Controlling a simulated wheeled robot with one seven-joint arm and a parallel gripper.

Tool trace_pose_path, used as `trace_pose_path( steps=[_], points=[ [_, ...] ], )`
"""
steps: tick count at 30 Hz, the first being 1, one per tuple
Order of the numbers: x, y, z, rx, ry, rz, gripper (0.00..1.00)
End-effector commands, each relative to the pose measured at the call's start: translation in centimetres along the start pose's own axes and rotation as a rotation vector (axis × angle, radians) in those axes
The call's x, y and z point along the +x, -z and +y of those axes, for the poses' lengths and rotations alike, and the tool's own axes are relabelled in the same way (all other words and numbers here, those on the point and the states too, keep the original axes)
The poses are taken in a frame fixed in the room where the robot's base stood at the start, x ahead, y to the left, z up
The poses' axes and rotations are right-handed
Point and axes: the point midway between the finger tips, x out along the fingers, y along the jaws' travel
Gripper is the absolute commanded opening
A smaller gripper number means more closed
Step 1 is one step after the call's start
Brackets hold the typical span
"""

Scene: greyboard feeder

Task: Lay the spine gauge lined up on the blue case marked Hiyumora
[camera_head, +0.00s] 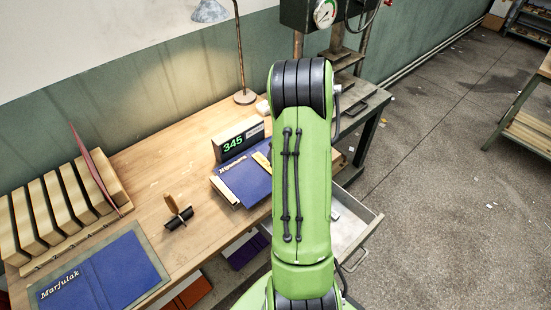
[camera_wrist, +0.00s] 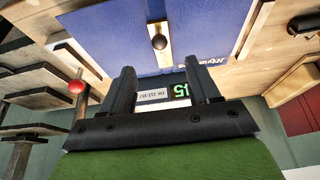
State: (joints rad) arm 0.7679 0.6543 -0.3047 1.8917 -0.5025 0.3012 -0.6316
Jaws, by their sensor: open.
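The blue case marked Hiyumora (camera_head: 243,182) lies open on the workbench, partly hidden behind my arm. In the wrist view the blue case (camera_wrist: 203,32) shows with its white lettering upside down. A narrow pale strip with a dark round knob, which looks like the spine gauge (camera_wrist: 158,60), lies on the case, running lengthwise between blue areas on both sides. My gripper (camera_wrist: 163,82) is open, with nothing between its fingers. The knob appears beyond the fingertips, apart from them. In the head view my arm hides the gripper.
A 345 display (camera_head: 237,145) stands behind the case. A wood-handled tool (camera_head: 178,209) stands left of it. Another blue case, marked Marjulak (camera_head: 103,275), lies at the front left, near a slotted wooden rack (camera_head: 60,212). A lamp (camera_head: 241,97) stands at the back. An open drawer (camera_head: 355,225) juts out right.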

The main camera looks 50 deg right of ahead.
Motion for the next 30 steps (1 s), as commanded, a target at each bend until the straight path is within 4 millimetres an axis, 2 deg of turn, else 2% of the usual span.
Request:
trace_pose_path(
  steps=[4, 5, 7, 8, 11, 12, 14, 15, 17, 18, 21, 25, 27, 30],
  points=[
    [-1.5, 0.2, -0.3, -0.002, 0.002, 0.001, 0.61],
    [-1.9, 0.5, -0.7, -0.005, 0.002, 0.004, 0.61],
    [-3.6, 1.8, -2.7, -0.017, 0.007, 0.012, 0.61],
    [-4.7, 2.5, -4.0, -0.024, 0.011, 0.018, 0.61],
    [-9.2, 4.2, -9.6, -0.049, 0.027, 0.030, 0.61],
    [-10.9, 4.4, -11.9, -0.057, 0.034, 0.033, 0.61],
    [-13.5, 4.2, -15.2, -0.070, 0.042, 0.037, 0.61],
    [-15.2, 3.8, -17.4, -0.079, 0.048, 0.040, 0.61],
    [-17.5, 2.7, -20.2, -0.091, 0.053, 0.044, 0.61],
    [-19.0, 1.7, -22.0, -0.099, 0.057, 0.048, 0.61],
    [-22.3, -1.4, -25.6, -0.116, 0.061, 0.059, 0.61],
    [-25.2, -6.2, -28.5, -0.126, 0.061, 0.078, 0.61],
    [-26.1, -8.3, -29.1, -0.123, 0.059, 0.087, 0.61],
    [-26.6, -10.1, -29.4, -0.119, 0.056, 0.095, 0.61]
  ],
)
